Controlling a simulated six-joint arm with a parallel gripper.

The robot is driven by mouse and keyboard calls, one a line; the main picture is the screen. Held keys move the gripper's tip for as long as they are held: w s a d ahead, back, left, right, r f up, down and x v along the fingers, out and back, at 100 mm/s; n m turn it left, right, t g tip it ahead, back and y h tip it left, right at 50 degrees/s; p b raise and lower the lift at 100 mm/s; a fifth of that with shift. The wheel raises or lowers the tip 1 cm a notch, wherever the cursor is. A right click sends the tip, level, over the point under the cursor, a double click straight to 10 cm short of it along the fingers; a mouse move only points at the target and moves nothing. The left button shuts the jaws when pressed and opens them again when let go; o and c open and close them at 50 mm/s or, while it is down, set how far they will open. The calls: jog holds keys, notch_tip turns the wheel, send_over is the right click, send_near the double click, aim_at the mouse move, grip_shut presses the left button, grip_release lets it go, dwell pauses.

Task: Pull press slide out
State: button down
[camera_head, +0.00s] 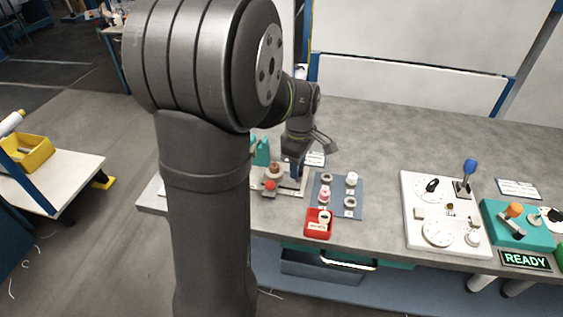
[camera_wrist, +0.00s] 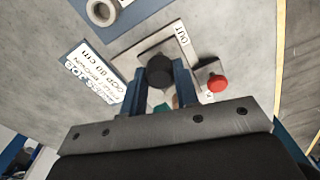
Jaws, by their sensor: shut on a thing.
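The press (camera_head: 287,188) is a light plate unit near the left front part of the bench, partly hidden by my arm. In the wrist view its plate (camera_wrist: 150,48) carries a dark round knob (camera_wrist: 158,72) and a label. My gripper (camera_wrist: 159,78) has its two blue fingers on either side of this knob and is shut on it. In the head view my gripper (camera_head: 296,168) points down at the press's right side; the knob is hidden there. Whether the knob belongs to the slide cannot be read from the views.
A red button (camera_wrist: 217,83) sits close beside the fingers. A blue mat (camera_head: 337,207) with rings and spools lies to the right, with a red tray (camera_head: 318,224) in front. A white dial panel (camera_head: 418,190) and a teal control box (camera_head: 520,238) stand farther right.

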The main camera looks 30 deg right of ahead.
jog(key=s+d, duration=0.2)
jog(key=d, duration=0.1)
jog(key=shift+s, duration=0.4)
jog(key=shift+r, duration=0.1)
jog(key=c, duration=1.1)
grip_release()
jog(key=shift+s, duration=0.1)
notch_tip(320, 180, up, 17)
jog(key=shift+r, duration=0.2)
